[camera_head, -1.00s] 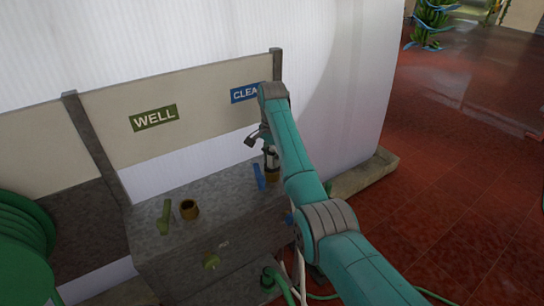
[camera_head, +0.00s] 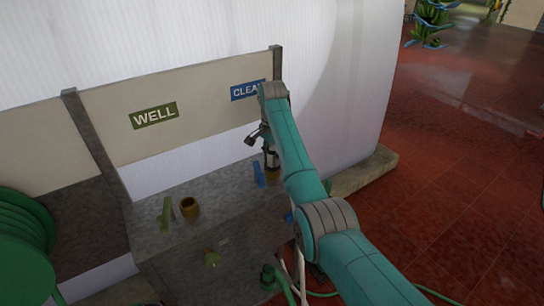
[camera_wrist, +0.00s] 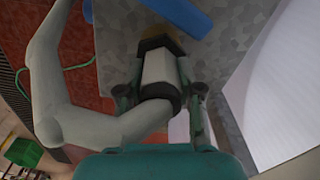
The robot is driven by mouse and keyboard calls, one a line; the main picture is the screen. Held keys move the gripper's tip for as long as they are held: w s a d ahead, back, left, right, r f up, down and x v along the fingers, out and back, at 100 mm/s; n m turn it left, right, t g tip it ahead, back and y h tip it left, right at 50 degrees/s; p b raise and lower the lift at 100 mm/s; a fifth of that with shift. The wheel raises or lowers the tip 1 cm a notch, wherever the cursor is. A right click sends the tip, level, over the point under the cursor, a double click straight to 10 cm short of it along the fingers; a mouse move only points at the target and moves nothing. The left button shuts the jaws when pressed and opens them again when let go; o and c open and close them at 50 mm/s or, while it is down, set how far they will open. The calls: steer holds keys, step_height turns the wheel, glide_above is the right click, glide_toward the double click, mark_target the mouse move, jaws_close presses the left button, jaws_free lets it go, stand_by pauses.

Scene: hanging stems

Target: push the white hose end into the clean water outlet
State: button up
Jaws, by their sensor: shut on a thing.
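The white hose end (camera_wrist: 160,75) is held between the fingers of my gripper (camera_wrist: 160,98) in the wrist view, with a dark collar behind it. The white hose (camera_wrist: 50,120) bends away to the left. The brass clean water outlet (camera_wrist: 172,47) shows just beyond the hose end, at a dark rim. The two look in line and very close; I cannot tell whether the end is inside. In the head view, my gripper (camera_head: 270,154) is pointed down over the brass outlet (camera_head: 273,173), beside a blue lever (camera_head: 259,174) and below the blue sign (camera_head: 247,90).
The well outlet (camera_head: 189,208) with its green lever (camera_head: 166,214) stands to the left on the grey counter (camera_head: 225,190), under the WELL sign (camera_head: 154,115). A green hose reel (camera_head: 22,240) is at far left. The backboard (camera_head: 190,105) rises behind the outlets.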

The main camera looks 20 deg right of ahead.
steer(key=o, duration=1.2)
